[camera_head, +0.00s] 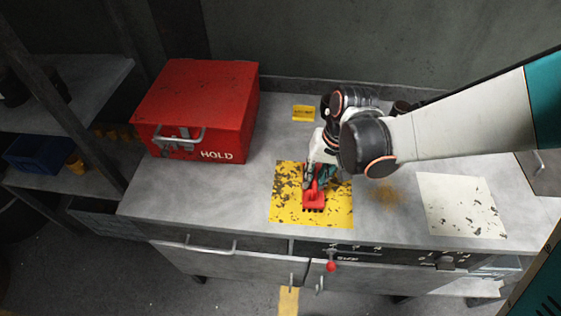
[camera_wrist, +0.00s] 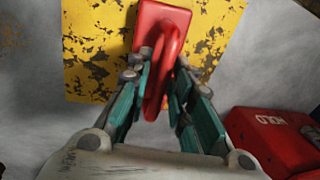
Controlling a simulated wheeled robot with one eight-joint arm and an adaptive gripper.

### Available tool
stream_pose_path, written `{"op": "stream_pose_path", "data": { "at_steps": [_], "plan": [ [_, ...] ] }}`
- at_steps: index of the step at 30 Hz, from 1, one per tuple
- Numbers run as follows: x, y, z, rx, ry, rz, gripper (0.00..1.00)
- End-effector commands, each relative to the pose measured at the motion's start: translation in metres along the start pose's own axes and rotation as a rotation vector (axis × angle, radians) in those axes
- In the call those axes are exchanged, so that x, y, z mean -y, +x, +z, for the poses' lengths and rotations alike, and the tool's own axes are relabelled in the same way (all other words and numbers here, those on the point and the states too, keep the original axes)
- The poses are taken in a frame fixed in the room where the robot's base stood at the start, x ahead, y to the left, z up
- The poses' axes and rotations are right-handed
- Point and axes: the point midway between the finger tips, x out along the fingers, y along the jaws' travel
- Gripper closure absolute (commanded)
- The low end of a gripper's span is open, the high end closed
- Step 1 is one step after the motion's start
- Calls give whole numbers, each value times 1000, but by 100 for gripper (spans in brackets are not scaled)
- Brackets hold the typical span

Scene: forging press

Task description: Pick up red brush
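The red brush (camera_head: 314,199) lies on the yellow, worn patch (camera_head: 284,206) of the grey workbench, its dark bristle edge toward the front. In the wrist view the brush (camera_wrist: 163,18) shows its flat red head and a raised loop handle. My gripper (camera_head: 316,178) reaches down over the handle from behind. In the wrist view its green-padded fingers (camera_wrist: 162,72) are drawn in on both sides of the handle and appear to press on it. The brush still appears to rest on the patch; its underside is hidden.
A red box marked HOLD (camera_head: 196,108) stands at the left of the workbench (camera_head: 250,178); it also shows in the wrist view (camera_wrist: 275,140). A small yellow plate (camera_head: 304,113) lies at the back. A worn white patch (camera_head: 461,205) lies to the right, bare.

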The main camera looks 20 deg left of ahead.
Motion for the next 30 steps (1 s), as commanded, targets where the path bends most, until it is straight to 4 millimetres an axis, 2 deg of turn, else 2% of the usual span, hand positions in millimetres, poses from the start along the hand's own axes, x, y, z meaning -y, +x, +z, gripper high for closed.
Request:
{"op": "stream_pose_path", "data": {
  "at_steps": [1,7,8,10,11,23,30],
  "plan": [
    [2,4,1,1,-4,0,79],
    [3,3,2,1,-6,0,79],
    [3,3,2,1,-6,0,82],
    [3,3,2,1,-7,0,97],
    [3,3,3,1,-7,0,100],
    [4,1,4,1,-8,0,100],
    [5,-15,1,1,-7,0,100]
  ]
}}
